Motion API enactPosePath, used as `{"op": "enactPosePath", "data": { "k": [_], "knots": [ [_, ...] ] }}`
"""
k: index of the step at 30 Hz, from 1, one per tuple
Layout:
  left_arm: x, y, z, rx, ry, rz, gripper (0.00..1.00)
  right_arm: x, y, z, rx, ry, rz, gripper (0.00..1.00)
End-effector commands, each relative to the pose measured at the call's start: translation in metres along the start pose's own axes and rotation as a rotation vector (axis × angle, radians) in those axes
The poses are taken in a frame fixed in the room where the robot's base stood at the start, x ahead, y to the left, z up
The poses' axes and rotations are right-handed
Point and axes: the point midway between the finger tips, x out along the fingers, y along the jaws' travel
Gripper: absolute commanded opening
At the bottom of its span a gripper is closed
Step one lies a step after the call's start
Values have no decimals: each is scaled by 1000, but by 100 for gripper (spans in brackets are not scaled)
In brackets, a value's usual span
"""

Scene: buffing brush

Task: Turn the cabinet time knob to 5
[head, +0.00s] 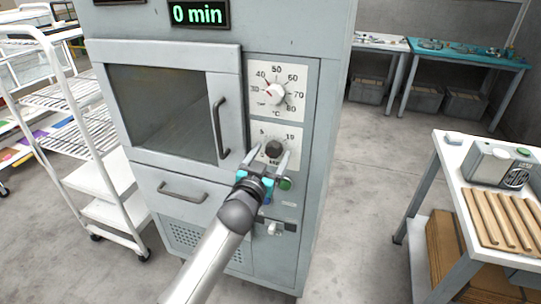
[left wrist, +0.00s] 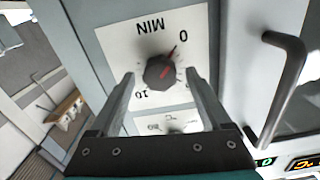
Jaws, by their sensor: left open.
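The cabinet (head: 324,110) stands in the middle of the head view. Its time knob (head: 273,148) is dark and round, on a white dial plate below the temperature dial. In the left wrist view the time knob (left wrist: 158,74) shows a red mark, and its pointer is turned toward 0 on the MIN scale. The green display (head: 198,14) reads 0 min. My left gripper (head: 269,160) is open, close in front of the knob. In the left wrist view its two fingers stand on either side of the knob, with visible gaps. My right gripper is out of view.
The temperature knob (head: 275,91) sits above the time dial. A green button (head: 285,183) is just below right of my gripper. The oven door handle (head: 220,127) is to the left. A white rack cart (head: 85,130) stands left and a worktable (head: 462,190) right.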

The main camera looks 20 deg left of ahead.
Motion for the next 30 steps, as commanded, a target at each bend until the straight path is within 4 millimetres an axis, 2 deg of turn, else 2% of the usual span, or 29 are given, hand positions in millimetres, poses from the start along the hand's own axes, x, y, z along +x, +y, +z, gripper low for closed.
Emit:
{"op": "enactPosePath", "data": {
  "k": [5, 26, 30],
  "knots": [
    [0, 0, 0, -1, 0, 0, 80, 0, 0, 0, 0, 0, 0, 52],
    [0, 0, 0, -1, 0, 0, 1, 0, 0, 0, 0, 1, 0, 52],
    [0, 0, 0, 0, 0, 0, 0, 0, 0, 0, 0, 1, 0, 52]
  ]
}}
